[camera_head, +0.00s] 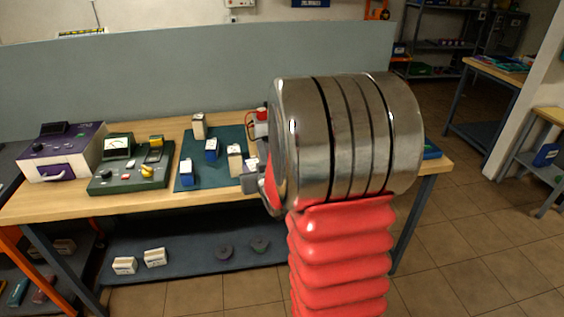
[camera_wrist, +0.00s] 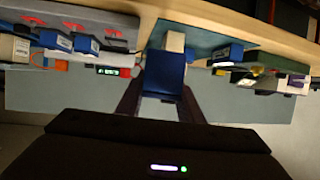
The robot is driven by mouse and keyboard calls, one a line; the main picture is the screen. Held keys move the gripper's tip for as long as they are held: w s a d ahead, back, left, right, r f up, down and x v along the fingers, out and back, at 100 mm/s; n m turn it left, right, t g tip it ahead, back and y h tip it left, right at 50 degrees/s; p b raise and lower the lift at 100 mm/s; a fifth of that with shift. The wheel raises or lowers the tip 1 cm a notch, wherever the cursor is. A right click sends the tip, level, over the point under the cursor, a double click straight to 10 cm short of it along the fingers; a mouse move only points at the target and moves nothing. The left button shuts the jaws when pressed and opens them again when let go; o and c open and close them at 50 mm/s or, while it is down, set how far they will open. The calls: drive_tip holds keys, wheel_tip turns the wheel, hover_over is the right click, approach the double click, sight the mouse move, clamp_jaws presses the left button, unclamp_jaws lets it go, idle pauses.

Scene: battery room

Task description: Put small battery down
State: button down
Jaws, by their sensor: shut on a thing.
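In the wrist view my gripper (camera_wrist: 162,90) is shut on a blue battery (camera_wrist: 164,70), with one dark finger on each side. Beyond it a pale block (camera_wrist: 175,41) stands on the teal mat, and I cannot tell whether the held battery touches the mat. The teal mat (camera_head: 222,135) lies on the wooden bench in the head view. On it stand two blue-and-white batteries (camera_head: 187,174) and cream batteries (camera_head: 198,127). In the head view my large silver arm joint hides most of my gripper, and the held battery cannot be made out.
Left of the mat stand a green tester (camera_head: 128,179) with a dial and a purple-and-white device (camera_head: 64,155). In the wrist view more blue batteries (camera_wrist: 86,43) sit at left near a dark board with red marks (camera_wrist: 98,22). A grey panel (camera_head: 150,82) stands behind the bench.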

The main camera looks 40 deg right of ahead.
drive_tip(key=w+a+f+n+y, duration=0.1)
drive_tip(key=w+a+n+y, duration=0.1)
drive_tip(key=a, duration=1.2)
drive_tip(key=w+a+f+n+t+y, duration=0.1)
drive_tip(key=w+a+n+y, duration=0.1)
drive_tip(key=a, duration=1.2)
drive_tip(key=shift+y, duration=0.4)
drive_tip(key=shift+s, duration=0.15)
